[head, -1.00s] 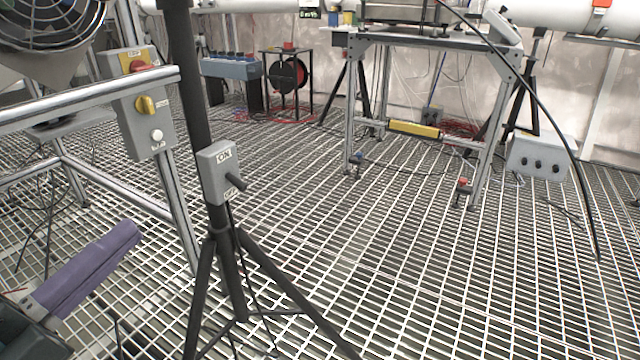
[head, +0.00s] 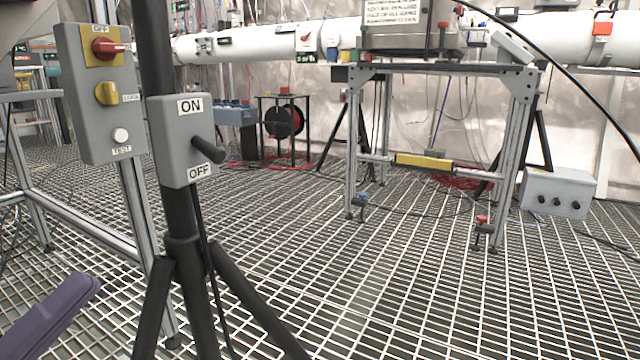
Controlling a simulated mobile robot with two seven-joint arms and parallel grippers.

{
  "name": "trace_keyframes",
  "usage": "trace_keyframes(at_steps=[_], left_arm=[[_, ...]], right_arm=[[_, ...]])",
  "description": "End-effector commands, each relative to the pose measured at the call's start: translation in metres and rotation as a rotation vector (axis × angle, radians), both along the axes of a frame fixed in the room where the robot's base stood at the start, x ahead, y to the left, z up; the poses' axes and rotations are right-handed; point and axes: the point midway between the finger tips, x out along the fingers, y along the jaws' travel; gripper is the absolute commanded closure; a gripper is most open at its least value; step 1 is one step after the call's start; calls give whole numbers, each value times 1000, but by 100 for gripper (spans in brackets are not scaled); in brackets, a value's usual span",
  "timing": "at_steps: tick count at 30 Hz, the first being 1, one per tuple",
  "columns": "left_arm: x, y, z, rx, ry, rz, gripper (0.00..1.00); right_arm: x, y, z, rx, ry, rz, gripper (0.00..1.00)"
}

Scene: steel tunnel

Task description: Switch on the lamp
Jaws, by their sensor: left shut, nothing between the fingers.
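A grey switch box (head: 178,145) is fixed to a black tripod pole in the head view, left of centre. It has an ON label at the top, an OFF label at the bottom and a dark lever (head: 207,150) sticking out to the right, its tip tilted down towards OFF. The lamp itself is not seen. My left gripper (head: 85,290), with purple fingers, is at the lower left, shut and empty. It is below and left of the switch box, apart from it. My right gripper is not in view.
Left of the tripod (head: 182,250), a second grey box (head: 98,130) carries a red knob, a yellow knob and a white TEST button. A metal-framed table (head: 440,70) stands further back. The grating floor (head: 400,290) is clear at the centre right.

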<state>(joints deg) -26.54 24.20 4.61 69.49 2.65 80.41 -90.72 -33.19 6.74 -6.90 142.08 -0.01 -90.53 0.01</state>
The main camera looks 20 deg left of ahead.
Motion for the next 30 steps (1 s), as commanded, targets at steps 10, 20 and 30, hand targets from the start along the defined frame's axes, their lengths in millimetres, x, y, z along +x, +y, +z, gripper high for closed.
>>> trace_keyframes(at_steps=[10, 20, 30], left_arm=[[13, -4, 9, -1, -1, -3, 100], [68, -24, 44, -1, -4, -4, 100], [109, -37, 68, 0, 0, -2, 100]], right_arm=[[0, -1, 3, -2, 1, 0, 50], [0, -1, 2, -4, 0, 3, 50], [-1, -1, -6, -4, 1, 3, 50]])
